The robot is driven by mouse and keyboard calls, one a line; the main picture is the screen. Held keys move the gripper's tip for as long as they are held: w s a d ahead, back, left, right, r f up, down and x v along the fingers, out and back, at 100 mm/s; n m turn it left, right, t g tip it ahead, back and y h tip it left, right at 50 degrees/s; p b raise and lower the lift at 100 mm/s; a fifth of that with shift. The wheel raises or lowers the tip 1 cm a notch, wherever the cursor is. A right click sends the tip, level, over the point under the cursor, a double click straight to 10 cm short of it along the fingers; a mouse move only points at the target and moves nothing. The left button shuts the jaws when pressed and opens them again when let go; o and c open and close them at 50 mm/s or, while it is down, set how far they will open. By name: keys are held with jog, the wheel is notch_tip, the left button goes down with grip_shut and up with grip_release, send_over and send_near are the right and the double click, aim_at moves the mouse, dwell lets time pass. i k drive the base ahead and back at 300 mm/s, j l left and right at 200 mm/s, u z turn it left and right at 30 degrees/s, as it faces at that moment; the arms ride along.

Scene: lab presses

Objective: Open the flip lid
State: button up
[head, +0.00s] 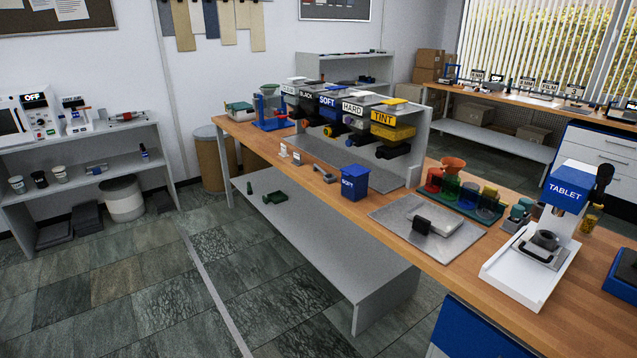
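No part labelled as a flip lid can be singled out with certainty. A blue bin (355,182) marked SOFT stands upright on the wooden bench, and its top looks covered. Whether any of these carries the lid I cannot tell. My gripper is not in view.
The wooden bench (262,150) also holds a dispenser rack (415,165) with labelled units and several coloured cups on a green tray (465,205). A shelf (75,180) stands at the left. The tiled floor (130,290) in front of the bench is clear.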

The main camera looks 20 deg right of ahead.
aim_at(356, 170)
jog(key=i+j+z, duration=0.15)
jog(key=z, duration=0.15)
jog(key=i+j+z, duration=1)
jog(key=i+j, duration=0.15)
